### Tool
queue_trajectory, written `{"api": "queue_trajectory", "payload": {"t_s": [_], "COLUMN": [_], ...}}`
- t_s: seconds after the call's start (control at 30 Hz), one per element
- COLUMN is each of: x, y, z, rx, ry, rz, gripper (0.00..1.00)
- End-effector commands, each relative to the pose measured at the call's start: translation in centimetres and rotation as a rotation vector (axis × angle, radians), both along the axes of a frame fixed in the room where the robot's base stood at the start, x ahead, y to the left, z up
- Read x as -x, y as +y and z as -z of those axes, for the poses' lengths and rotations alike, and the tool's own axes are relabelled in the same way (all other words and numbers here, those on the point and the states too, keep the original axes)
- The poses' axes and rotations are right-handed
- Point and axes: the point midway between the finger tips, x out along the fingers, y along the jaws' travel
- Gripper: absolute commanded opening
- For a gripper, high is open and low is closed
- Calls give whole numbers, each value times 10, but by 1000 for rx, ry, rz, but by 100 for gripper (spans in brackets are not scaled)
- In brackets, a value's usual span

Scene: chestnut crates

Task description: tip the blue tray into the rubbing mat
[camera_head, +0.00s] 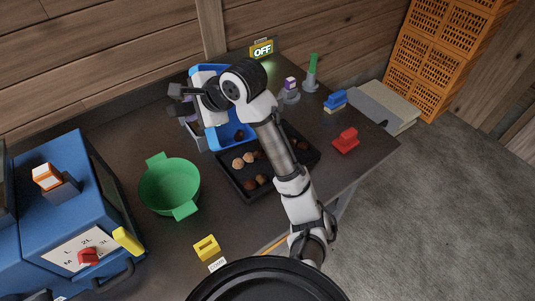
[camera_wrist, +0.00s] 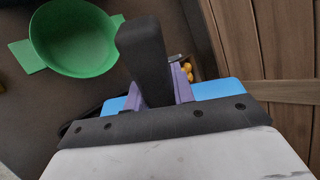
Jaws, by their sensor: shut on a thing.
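The blue tray (camera_head: 217,132) is tilted up steeply above the left end of a dark, low-walled tray that I take for the rubbing mat (camera_head: 238,188). At least one brown chestnut shows low in the blue tray, and several chestnuts lie in the dark mat. My gripper (camera_head: 177,100) is at the blue tray's left side, partly hidden by my arm. In the wrist view my gripper (camera_wrist: 146,62) is shut on a purple handle (camera_wrist: 181,92), with the blue tray (camera_wrist: 218,89) behind it. My arm covers part of the mat.
A green two-handled bowl (camera_head: 168,187) stands left of the mat. A blue machine (camera_head: 90,190) fills the left. A yellow block (camera_head: 206,248) is at the front, and red (camera_head: 346,141) and blue (camera_head: 335,99) items are at the right. Orange crates (camera_head: 440,60) stand behind.

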Motion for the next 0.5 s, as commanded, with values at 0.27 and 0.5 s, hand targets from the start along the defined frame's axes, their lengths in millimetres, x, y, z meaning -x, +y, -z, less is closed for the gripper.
{"api": "queue_trajectory", "payload": {"t_s": [0.27, 0.5], "x": [1, 3], "y": [-5, -10], "z": [0, 0], "rx": [-31, -54], "ry": [-10, -19], "rz": [1, 1], "gripper": [0, 0]}}
